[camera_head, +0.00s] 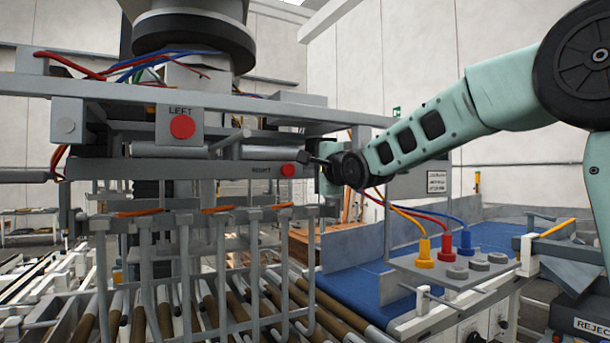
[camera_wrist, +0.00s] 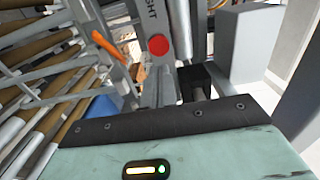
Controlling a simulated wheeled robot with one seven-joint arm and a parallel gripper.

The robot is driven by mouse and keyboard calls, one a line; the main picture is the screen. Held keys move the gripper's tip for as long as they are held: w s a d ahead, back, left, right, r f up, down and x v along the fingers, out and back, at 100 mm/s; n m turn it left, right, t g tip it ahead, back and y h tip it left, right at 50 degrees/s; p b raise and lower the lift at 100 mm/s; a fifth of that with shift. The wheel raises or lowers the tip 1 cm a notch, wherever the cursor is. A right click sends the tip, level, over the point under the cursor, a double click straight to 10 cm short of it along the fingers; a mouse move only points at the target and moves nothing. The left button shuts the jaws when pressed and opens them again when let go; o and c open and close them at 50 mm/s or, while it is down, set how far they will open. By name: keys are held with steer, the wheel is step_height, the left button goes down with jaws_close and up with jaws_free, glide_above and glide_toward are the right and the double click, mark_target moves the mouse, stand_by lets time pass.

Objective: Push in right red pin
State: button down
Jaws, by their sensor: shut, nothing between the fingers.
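The right red pin (camera_wrist: 158,45) shows in the wrist view as a round red disc on a grey bracket, below lettering of which "GHT" can be read. My gripper (camera_head: 312,159) is shut and empty at the right end of the frame, pointing left. In the wrist view the gripper's dark fingers (camera_wrist: 203,82) are to the right of and below the pin, seemingly apart from it. The left red pin (camera_head: 182,127) is on a grey plate marked "LEFT".
Grey bars and hanging hooks (camera_head: 200,225) fill the space below. A control panel (camera_head: 450,268) with yellow, red and blue plugs stands at right, beside a blue conveyor (camera_head: 352,290).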

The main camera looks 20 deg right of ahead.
steer(key=shift+s+d, duration=0.15)
steer(key=shift+s, duration=1.25)
steer(key=shift+s+d, duration=0.1)
steer(key=shift+s, duration=1.25)
steer(key=s+a+f+n+g+y+b, duration=0.1)
steer(key=s+a+f+n+g, duration=0.55)
steer(key=f, duration=0.55)
steer(key=s+a+f+n+g+b, duration=0.1)
steer(key=s+a+f+n+g, duration=0.2)
steer(key=s+a+f+n, duration=0.6)
steer(key=s+a+f+n+g+h, duration=0.1)
steer(key=s+f+n+g, duration=0.3)
steer(key=s+f, duration=0.5)
steer(key=s+a+f+n+g+h, duration=0.1)
steer(key=s+f+n+g, duration=0.3)
steer(key=s+f, duration=0.5)
steer(key=s+n, duration=0.1)
steer(key=s, duration=0.4)
steer(key=shift+s+a+f+b, duration=0.25)
steer(key=shift+a+b, duration=0.05)
steer(key=shift+b, duration=0.05)
steer(key=shift+g, duration=0.25)
